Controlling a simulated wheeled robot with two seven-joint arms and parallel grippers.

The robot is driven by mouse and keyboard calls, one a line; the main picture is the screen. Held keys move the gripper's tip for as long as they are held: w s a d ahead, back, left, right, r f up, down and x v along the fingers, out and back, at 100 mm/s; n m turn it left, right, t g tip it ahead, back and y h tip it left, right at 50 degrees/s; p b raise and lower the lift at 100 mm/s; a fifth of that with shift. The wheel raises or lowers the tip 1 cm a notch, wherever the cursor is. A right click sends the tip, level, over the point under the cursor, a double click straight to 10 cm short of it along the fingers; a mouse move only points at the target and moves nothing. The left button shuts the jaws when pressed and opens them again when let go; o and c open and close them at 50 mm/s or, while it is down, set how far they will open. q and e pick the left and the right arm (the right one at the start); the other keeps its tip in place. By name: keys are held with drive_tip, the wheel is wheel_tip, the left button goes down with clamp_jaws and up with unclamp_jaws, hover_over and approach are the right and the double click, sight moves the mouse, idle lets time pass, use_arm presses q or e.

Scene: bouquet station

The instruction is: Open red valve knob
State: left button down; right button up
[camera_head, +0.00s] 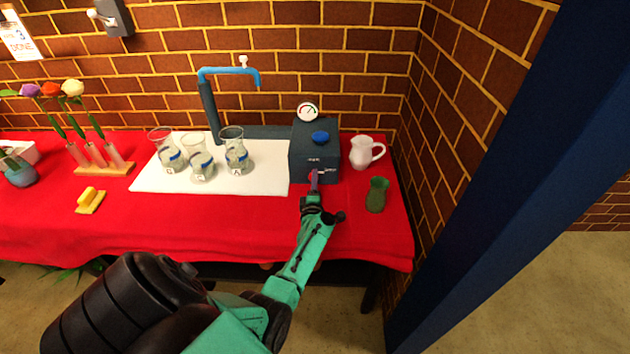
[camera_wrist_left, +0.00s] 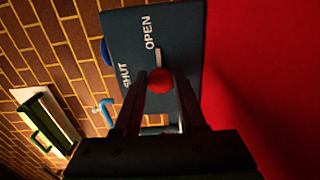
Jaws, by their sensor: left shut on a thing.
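The dark blue-grey valve box (camera_head: 301,160) stands at the right of the red table, with a gauge and a blue knob on top. The red valve knob (camera_wrist_left: 160,80) shows in the left wrist view on the box's labelled face (camera_wrist_left: 175,25). OPEN and SHUT are printed there, and a pale slot or lever runs from the knob toward the OPEN side. My left gripper (camera_head: 314,180) is at the box front. Its fingers (camera_wrist_left: 162,88) are closed around the red knob and hide part of it. My right gripper is not in view.
A white pitcher (camera_head: 362,153) and a green vase (camera_head: 377,195) stand close right of the box. Several glass flasks stand on the white mat (camera_head: 265,180) under a blue spout (camera_head: 230,71). A flower rack (camera_head: 104,170) and yellow-topped block (camera_head: 90,201) are left. A brick wall is behind.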

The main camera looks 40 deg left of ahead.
use_arm(q)
drive_tip(key=shift+a+r, duration=0.15)
drive_tip(key=c, duration=0.8)
unclamp_jaws()
drive_tip(key=shift+o, duration=1.4)
drive_tip(key=shift+a, duration=0.1)
drive_tip(key=p+v, duration=0.3)
drive_tip(key=v, duration=0.2)
drive_tip(key=shift+d, duration=0.2)
drive_tip(key=p+v, duration=0.2)
drive_tip(key=v, duration=0.6)
drive_tip(key=shift+s+d, duration=0.1)
drive_tip(key=shift+s, duration=0.15)
drive_tip(key=shift+s+d+p, duration=0.3)
drive_tip(key=shift+s, duration=0.05)
